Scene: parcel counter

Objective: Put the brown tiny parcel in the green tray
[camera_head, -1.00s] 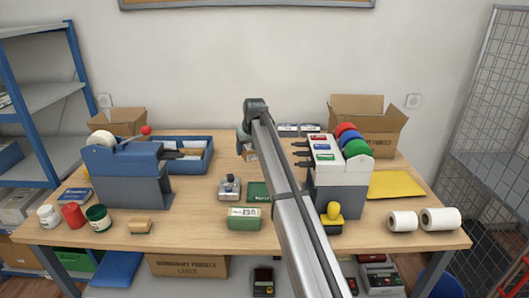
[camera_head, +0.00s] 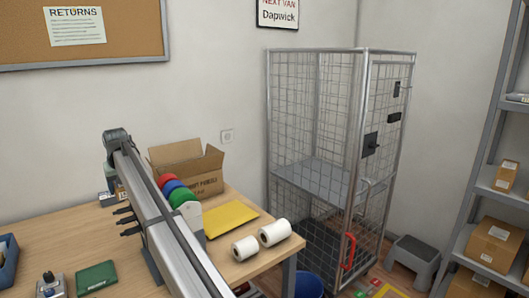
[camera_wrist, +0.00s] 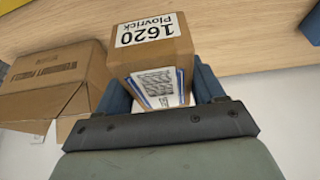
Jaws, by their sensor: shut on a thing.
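In the wrist view, the brown tiny parcel (camera_wrist: 168,53) is between the two blue fingers of my gripper (camera_wrist: 162,87), which is shut on it. One face carries a white label reading "1620 Plovrick", upside down in the picture; another face shows a white and blue printed label. In the head view my arm reaches over the counter's left part, and the parcel cannot be made out there. A small flat dark green thing (camera_head: 96,277) lies on the counter; I cannot tell whether it is a tray. No other green tray is clearly seen.
An open cardboard box (camera_head: 205,180) stands at the counter's back, also in the wrist view (camera_wrist: 45,85). A yellow envelope (camera_head: 230,218) and two white rolls (camera_head: 274,232) lie at the counter's right end. A wire cage (camera_head: 325,150) stands beyond it, with shelves of parcels (camera_head: 492,243) at right.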

